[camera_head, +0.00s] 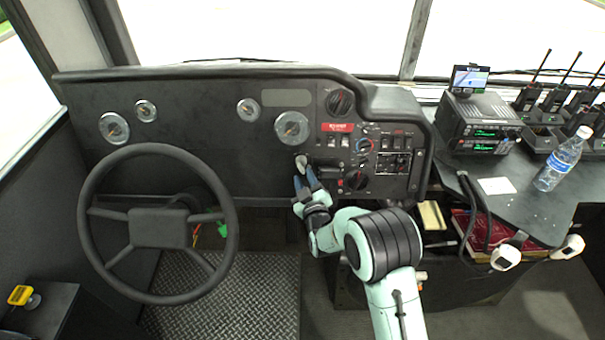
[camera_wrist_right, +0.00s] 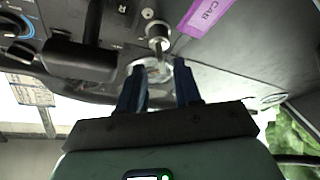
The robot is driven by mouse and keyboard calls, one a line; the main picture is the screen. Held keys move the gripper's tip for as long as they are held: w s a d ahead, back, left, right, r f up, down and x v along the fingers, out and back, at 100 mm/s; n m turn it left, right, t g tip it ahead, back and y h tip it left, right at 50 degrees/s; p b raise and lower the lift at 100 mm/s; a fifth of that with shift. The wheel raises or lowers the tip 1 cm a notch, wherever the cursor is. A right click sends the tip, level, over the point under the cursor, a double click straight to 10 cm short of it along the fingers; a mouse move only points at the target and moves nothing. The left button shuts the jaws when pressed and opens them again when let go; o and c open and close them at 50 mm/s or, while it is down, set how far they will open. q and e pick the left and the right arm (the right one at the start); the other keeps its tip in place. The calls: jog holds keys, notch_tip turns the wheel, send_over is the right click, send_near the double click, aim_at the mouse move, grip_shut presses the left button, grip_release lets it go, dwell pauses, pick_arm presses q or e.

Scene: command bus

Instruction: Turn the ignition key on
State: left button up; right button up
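The ignition key (camera_head: 301,161) sits in the dashboard, right of the steering wheel and below the round gauge. In the right wrist view, the silver key (camera_wrist_right: 159,72) and its round lock cylinder (camera_wrist_right: 158,36) show just beyond the fingertips. My right gripper (camera_head: 304,175) reaches up to the key from below. In the wrist view its two dark blue fingers (camera_wrist_right: 160,82) stand apart on either side of the key, and I see no clear contact. The fingers partly hide the key in the head view. My left gripper is not in view.
The steering wheel (camera_head: 158,222) stands left of my right arm. A black lever (camera_wrist_right: 78,58) and a purple tag (camera_wrist_right: 205,14) are close to the lock. Radios (camera_head: 480,122) and a water bottle (camera_head: 563,160) stand on the right counter.

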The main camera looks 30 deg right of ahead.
aim_at(302, 171)
jog(key=shift+x, duration=1.7)
grip_shut()
jog(key=shift+a, duration=0.1)
jog(key=shift+w+r, duration=0.1)
jog(key=shift+r, duration=0.05)
